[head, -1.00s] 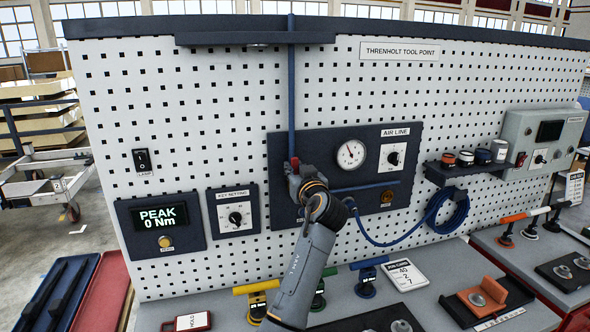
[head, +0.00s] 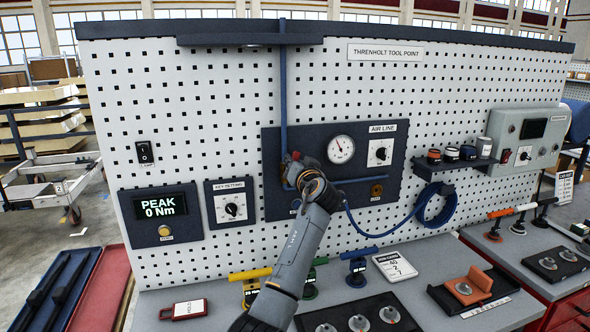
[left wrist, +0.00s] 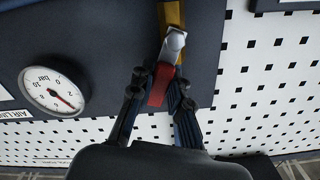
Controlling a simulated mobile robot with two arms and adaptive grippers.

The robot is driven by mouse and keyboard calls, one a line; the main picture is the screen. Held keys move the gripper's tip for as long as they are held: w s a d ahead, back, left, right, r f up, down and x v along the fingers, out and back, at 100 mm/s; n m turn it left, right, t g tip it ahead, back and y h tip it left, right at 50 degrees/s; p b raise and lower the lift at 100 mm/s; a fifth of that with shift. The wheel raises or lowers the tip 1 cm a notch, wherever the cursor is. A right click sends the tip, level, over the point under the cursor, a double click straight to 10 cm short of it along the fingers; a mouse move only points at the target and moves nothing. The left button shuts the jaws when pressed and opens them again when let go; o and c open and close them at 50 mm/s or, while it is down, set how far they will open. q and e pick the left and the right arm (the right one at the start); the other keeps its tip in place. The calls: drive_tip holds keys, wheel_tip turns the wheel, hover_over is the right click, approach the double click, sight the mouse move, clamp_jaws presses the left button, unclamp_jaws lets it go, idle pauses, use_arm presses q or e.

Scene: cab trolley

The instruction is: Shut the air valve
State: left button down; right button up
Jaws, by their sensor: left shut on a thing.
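The air line panel (head: 355,205) is dark, with a blue pipe (head: 283,90) running down into it. In the head view my left gripper (head: 292,160) is at the pipe's lower end, and it hides most of the valve there. In the left wrist view the valve has a silver part and a red handle (left wrist: 160,88). My left gripper (left wrist: 158,98) is shut on this handle, with one finger on each side. A round pressure gauge (head: 341,149) sits right of the gripper; it also shows in the left wrist view (left wrist: 54,91). My right gripper is not in view.
A coiled blue hose (head: 436,205) hangs right of the panel. A PEAK display (head: 160,208) and a key setting dial (head: 232,209) are to the left. Coloured-handled tools (head: 250,284) and a card (head: 395,266) are on the bench below.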

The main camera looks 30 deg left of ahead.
use_arm(q)
drive_tip(key=shift+w+d+f+m, duration=0.1)
drive_tip(key=shift+w+f+m, duration=0.1)
drive_tip(key=shift+m, duration=0.4)
drive_tip(key=shift+w+d+f+m, duration=0.15)
drive_tip(key=shift+w+d+m, duration=0.05)
drive_tip(key=shift+m, duration=0.7)
drive_tip(key=shift+w+d+f+m+p, duration=0.2)
drive_tip(key=shift+f+m+p, duration=0.3)
drive_tip(key=shift+m, duration=1.25)
drive_tip(key=shift+w+d+f+m+p, duration=0.2)
drive_tip(key=shift+f+m, duration=0.45)
drive_tip(key=shift+m, duration=1.05)
drive_tip(key=shift+w+d+f+m+p, duration=0.25)
drive_tip(key=shift+f+m, duration=0.35)
drive_tip(key=shift+m, duration=1.15)
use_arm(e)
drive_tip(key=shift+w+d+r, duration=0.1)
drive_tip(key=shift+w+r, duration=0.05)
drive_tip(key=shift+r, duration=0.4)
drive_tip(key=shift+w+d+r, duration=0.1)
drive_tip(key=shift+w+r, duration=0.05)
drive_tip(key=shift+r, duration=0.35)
use_arm(q)
drive_tip(key=shift+a, duration=0.1)
drive_tip(key=c, duration=1.2)
unclamp_jaws()
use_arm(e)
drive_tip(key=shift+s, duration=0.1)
